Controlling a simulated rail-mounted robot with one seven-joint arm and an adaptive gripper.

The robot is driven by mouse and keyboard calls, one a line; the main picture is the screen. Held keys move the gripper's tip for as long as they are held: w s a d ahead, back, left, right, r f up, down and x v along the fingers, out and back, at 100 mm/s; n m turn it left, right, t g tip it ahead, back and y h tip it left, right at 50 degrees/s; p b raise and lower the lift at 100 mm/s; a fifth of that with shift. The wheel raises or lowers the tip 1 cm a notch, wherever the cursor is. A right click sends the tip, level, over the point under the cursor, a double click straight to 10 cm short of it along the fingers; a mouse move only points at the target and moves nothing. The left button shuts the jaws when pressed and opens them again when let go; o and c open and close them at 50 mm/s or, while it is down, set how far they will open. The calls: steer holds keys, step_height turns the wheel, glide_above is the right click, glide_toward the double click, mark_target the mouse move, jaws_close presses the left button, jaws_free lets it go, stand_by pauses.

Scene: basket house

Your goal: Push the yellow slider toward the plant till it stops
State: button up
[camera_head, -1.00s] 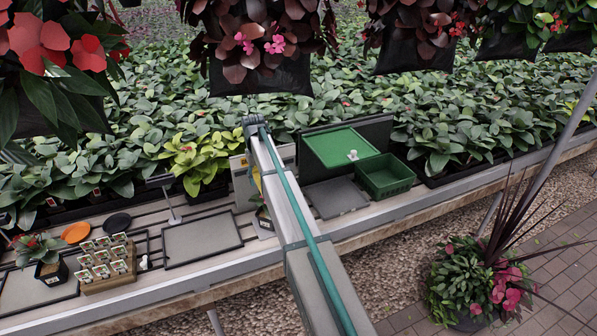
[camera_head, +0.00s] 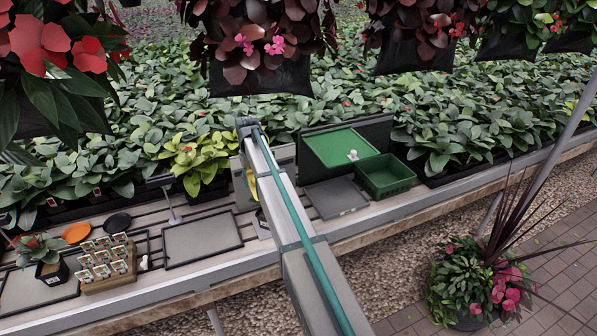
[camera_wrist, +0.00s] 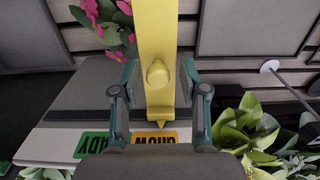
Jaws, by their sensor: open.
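The yellow slider (camera_wrist: 157,30) is a long bar with a round knob and a pointed tip, seen in the wrist view. Its tip points at an orange label on the grey panel (camera_wrist: 75,95); a green label sits to the left. My gripper (camera_wrist: 158,78) is open, with one teal finger on each side of the bar by the knob. I cannot tell whether either finger touches it. The plant (camera_wrist: 105,22) with pink flowers is at upper left in the wrist view. In the head view, a yellow bit (camera_head: 250,183) shows beside my arm, which hides the gripper.
A green bin (camera_head: 386,178) and green board (camera_head: 340,147) stand right of my arm. Left are a grey tray (camera_head: 202,238), a rack of labelled pots (camera_head: 106,262) and a potted plant (camera_head: 42,258). Yellow-green leaves (camera_wrist: 240,128) lie close to the gripper's right.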

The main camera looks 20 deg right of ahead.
mark_target(253, 179)
steer(key=shift+r, duration=0.15)
steer(key=shift+r+p, duration=1.65)
steer(key=shift+r, duration=1.75)
